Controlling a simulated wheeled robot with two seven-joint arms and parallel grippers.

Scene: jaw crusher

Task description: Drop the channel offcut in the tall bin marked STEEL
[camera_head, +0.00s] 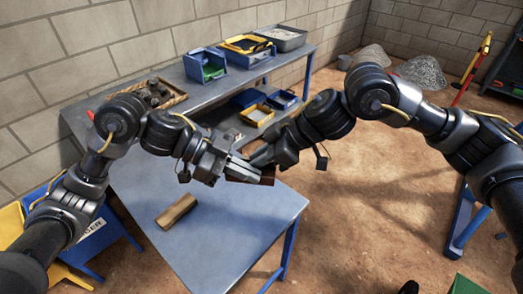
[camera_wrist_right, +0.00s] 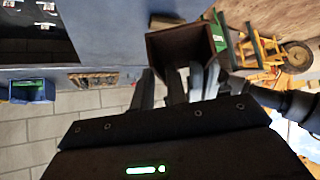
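The channel offcut (camera_head: 268,177) appears as a small brown piece at the meeting grippers, above the far right part of the bench's near section. In the right wrist view a brown hollow piece (camera_wrist_right: 182,47), apparently the offcut, fills the space beyond the fingertips. My left gripper (camera_head: 243,170) has its pale fingers close together, their tips at the offcut. My right gripper (camera_head: 262,157) comes in from the right, against or very near the left fingers; its hold is hidden by overlap. No STEEL marking is legible in either view.
A wooden block (camera_head: 176,211) lies on the blue bench (camera_head: 230,245). At the left stand a blue bin (camera_head: 110,250) with a partly readable label and a yellow one (camera_head: 12,225). Blue and yellow trays (camera_head: 247,45) line the rear bench. Dirt floor at right is mostly open.

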